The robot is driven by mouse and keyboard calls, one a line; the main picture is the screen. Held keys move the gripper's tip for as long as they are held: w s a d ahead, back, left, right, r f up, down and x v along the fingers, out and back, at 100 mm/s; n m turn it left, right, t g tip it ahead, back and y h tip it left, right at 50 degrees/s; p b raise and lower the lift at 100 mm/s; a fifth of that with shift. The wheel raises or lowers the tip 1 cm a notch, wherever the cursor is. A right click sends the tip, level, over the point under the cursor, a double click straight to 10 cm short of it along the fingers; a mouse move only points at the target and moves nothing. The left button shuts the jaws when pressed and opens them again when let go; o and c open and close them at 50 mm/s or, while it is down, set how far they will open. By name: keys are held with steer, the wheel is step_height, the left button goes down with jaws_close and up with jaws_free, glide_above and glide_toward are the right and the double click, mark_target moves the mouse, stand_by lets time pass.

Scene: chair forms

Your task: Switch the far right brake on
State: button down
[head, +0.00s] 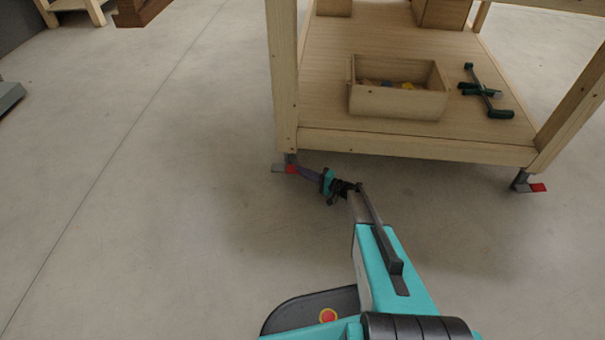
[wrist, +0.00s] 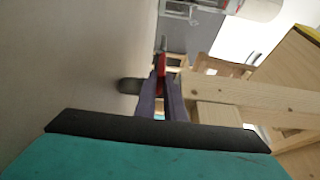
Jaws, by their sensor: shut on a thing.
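My gripper (head: 301,170) reaches low under the near left corner of the wooden workbench (head: 430,147) in the head view. Its purple fingers are shut on a red brake pedal (head: 292,169) on the caster at that leg. In the wrist view the red pedal (wrist: 161,62) shows at the tips of the fingers (wrist: 162,88). The fingers hide part of the pedal and caster, so I cannot tell its tilt. Another red brake pedal (head: 538,187) sits at the bench's near right leg. The casters at the back are not in view.
The bench leg (head: 284,90) stands right above my gripper. A wooden box (head: 397,108) with small items and a dark green clamp (head: 487,93) lie on the lower shelf.

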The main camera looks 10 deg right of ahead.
steer(key=c, duration=1.8)
jaws_free()
steer(key=shift+c, duration=0.2)
steer(key=p+v, duration=0.4)
steer(key=v, duration=0.9)
steer(key=shift+s+d+f, duration=0.1)
steer(key=shift+s+d, duration=0.15)
steer(key=shift+s, duration=0.05)
